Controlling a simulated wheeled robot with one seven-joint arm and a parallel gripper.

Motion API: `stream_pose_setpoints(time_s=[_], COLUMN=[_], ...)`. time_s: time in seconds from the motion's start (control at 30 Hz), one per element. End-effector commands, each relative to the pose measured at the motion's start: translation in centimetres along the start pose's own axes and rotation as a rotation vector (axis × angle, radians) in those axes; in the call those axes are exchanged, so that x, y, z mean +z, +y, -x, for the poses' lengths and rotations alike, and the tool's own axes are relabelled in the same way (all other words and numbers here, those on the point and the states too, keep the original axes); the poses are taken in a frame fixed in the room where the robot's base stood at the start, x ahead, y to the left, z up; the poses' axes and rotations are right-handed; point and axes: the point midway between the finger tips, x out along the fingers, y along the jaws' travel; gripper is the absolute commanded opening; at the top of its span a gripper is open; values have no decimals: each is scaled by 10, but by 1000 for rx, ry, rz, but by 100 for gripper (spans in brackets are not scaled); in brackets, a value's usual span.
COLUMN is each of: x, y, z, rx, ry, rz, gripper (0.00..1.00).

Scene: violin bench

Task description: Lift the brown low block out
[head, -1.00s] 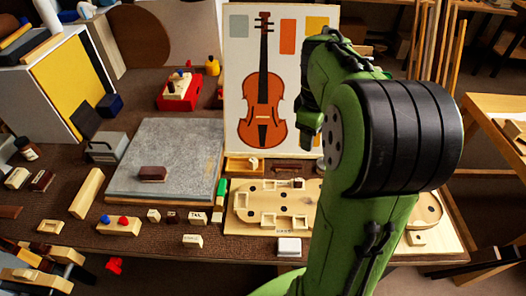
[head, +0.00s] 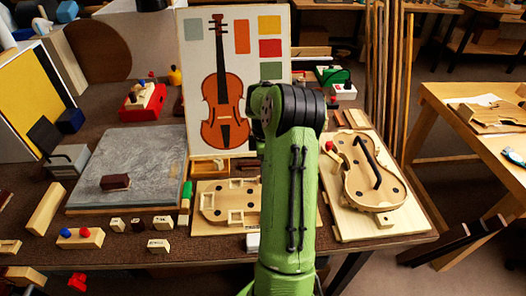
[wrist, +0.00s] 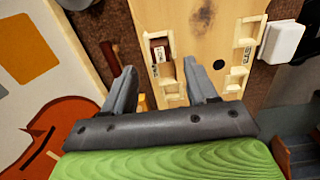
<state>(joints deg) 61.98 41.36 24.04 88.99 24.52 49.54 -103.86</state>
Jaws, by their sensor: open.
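A small brown block (wrist: 158,42) sits in a pale wooden holder on the light wooden board (wrist: 198,50) in the wrist view. A white label with dark lettering shows at the block, too small to read. My gripper (wrist: 160,67) is open and empty, its fingers pointing toward the board and the block lying just ahead between the fingertip lines. In the head view the board (head: 208,215) is partly covered by my green arm, which hides my gripper and that block. Another brown block (head: 115,182) lies on the grey slab.
The violin picture panel (head: 190,80) stands upright behind the board, and close to my gripper on the left in the wrist view. A violin-shaped piece (head: 368,185) lies on a board at right. A white block (wrist: 282,42) lies beside the board.

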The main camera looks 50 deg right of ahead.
Motion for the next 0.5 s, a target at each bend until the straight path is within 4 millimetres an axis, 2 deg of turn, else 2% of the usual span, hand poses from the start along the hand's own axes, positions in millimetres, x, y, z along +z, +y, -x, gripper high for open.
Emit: stream_pose_setpoints(time_s=[0.03, 0.2, 0.33, 0.5], x=[0, 0, -1, 0], y=[-1, -1, 0, 0], z=[-16, -48, -60, -62], rx=[-5, -3, -1, -1], ry=[2, 2, 1, 0], rz=[1, 1, 2, 1], gripper=[57, 57, 57, 57])
